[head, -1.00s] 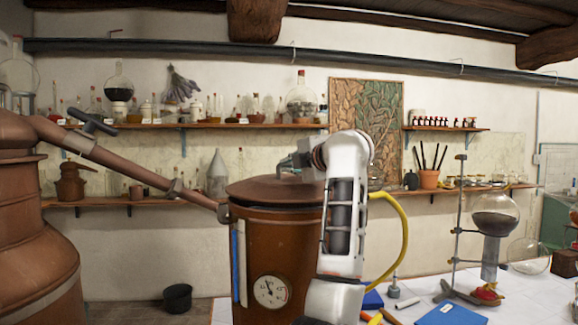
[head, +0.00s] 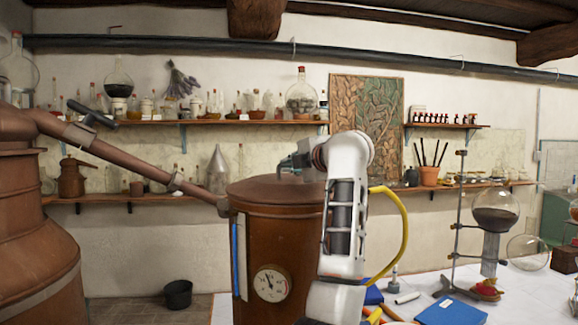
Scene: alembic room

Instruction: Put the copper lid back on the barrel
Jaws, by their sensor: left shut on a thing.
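The copper lid (head: 258,188) is a brown disc on top of the copper barrel (head: 285,235), which has a dial on its front. No dark gap shows between lid and barrel rim along the visible edge, and the lid looks level. My left gripper (head: 288,163) is above the middle of the lid, shut on it, with the grasped part largely hidden by the fingers. My left arm hides the right side of lid and barrel. My right gripper is not in view.
A copper pipe (head: 130,163) runs from the large still (head: 38,225) down to the barrel's left side. A yellow hose (head: 404,225) curves right of my arm. A white table (head: 530,295) at right holds glassware and a blue book (head: 450,311).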

